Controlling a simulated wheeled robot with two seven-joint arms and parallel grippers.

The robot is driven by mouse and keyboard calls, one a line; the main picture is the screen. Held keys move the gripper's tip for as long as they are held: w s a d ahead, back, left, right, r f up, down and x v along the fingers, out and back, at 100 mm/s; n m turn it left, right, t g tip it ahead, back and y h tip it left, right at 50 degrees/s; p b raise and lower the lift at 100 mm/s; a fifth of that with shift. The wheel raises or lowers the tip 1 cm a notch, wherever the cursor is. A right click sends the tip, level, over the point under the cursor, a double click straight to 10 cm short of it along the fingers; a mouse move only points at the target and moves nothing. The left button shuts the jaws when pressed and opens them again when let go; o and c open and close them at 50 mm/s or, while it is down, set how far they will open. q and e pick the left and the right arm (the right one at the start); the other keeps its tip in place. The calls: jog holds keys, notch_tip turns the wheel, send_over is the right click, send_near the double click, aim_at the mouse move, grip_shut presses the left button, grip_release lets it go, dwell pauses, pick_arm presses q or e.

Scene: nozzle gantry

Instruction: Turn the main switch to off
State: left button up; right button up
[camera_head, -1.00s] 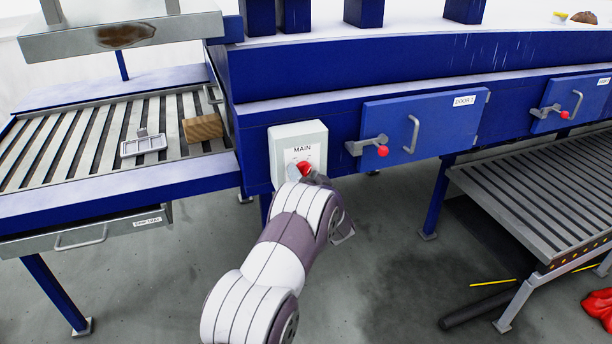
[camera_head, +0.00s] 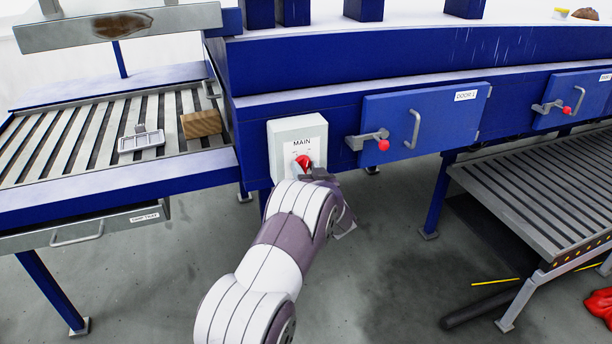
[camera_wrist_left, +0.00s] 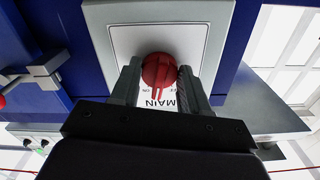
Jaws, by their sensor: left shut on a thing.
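The main switch is a red knob (camera_head: 303,162) on a white-grey box marked MAIN (camera_head: 284,134), fixed to the front of the blue frame. In the left wrist view, the red knob (camera_wrist_left: 158,72) sits between the two fingers of my left gripper (camera_wrist_left: 160,85). The gripper is shut on the knob. In the head view my left arm (camera_head: 275,240) comes up from below and its wrist hides the lower part of the box. Part of the label shows beside the knob, but its position marks are too small to read surely. My right gripper is not in view.
Door 1 (camera_head: 440,112) with a red-tipped latch (camera_head: 370,140) is right of the switch box. A slatted table at left holds a wooden block (camera_head: 201,124) and a small metal tray (camera_head: 141,142). A roller table (camera_head: 540,195) stands at right.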

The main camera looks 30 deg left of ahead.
pick_arm(q)
jog(key=shift+w+f+n+b, duration=0.1)
jog(key=shift+n+b, duration=3.05)
jog(key=shift+n, duration=0.95)
jog(key=o, duration=1)
jog(key=shift+o, duration=0.2)
jog(key=v, duration=1.2)
jog(key=shift+s+d, duration=0.3)
